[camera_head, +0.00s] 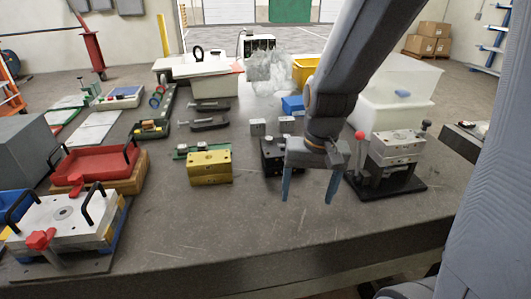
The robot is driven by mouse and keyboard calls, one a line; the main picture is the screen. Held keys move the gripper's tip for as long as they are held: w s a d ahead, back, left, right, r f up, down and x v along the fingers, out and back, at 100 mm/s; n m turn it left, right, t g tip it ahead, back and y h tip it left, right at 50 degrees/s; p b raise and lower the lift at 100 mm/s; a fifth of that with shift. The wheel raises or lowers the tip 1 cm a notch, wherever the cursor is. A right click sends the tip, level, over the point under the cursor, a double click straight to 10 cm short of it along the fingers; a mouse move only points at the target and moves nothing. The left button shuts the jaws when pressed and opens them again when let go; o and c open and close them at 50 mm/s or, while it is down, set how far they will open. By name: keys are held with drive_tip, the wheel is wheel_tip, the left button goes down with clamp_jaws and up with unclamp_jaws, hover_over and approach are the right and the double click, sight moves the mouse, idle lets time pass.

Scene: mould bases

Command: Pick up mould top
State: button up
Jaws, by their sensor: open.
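My gripper (309,186) hangs over the front middle of the table with its two blue fingers pointing down. It is open, with nothing between the fingers. A metal mould (397,145) stands on a black base with a red-knobbed lever, just right of my gripper. Another metal mould (62,216) with black handles and a red clamp sits at the front left. A yellow block (209,168) lies left of my gripper. A black block (270,160) is behind my gripper and partly hidden by it. I cannot tell which piece is the mould top.
A red tray (93,170) stands at the left. Two small grey blocks (258,127) and dark clamps (209,123) lie behind the yellow block. Clear bags (268,72), a yellow bin (305,70) and white boxes stand at the back. The table's front middle (215,225) is bare.

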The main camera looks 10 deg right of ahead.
sight(283, 149)
drive_tip(key=w+r+m+y, duration=0.1)
drive_tip(key=w+m, duration=0.4)
drive_tip(key=w, duration=0.2)
drive_tip(key=w+d+r+m+y, duration=0.1)
drive_tip(key=w+r+m, duration=0.1)
drive_tip(key=w+m, duration=0.2)
drive_tip(key=w+d+r+m+g+y, duration=0.1)
drive_tip(key=w+r+m+y, duration=0.1)
drive_tip(key=w+m, duration=0.3)
drive_tip(key=shift+w+d+r+m, duration=0.1)
drive_tip(key=shift+w+m, duration=0.05)
drive_tip(key=shift+w, duration=1.05)
drive_tip(key=shift+w+d+r+m, duration=0.1)
drive_tip(key=shift+w+m, duration=0.05)
drive_tip(key=shift+w, duration=1)
drive_tip(key=shift+w+a+f, duration=0.1)
drive_tip(key=shift+w, duration=0.1)
drive_tip(key=shift+a+f+m, duration=0.15)
drive_tip(key=shift+f+m, duration=0.15)
drive_tip(key=shift+f, duration=0.05)
drive_tip(key=shift+p+x, duration=1.3)
drive_tip(key=shift+x, duration=2.05)
drive_tip(key=shift+w, duration=0.25)
drive_tip(key=c, duration=1.9)
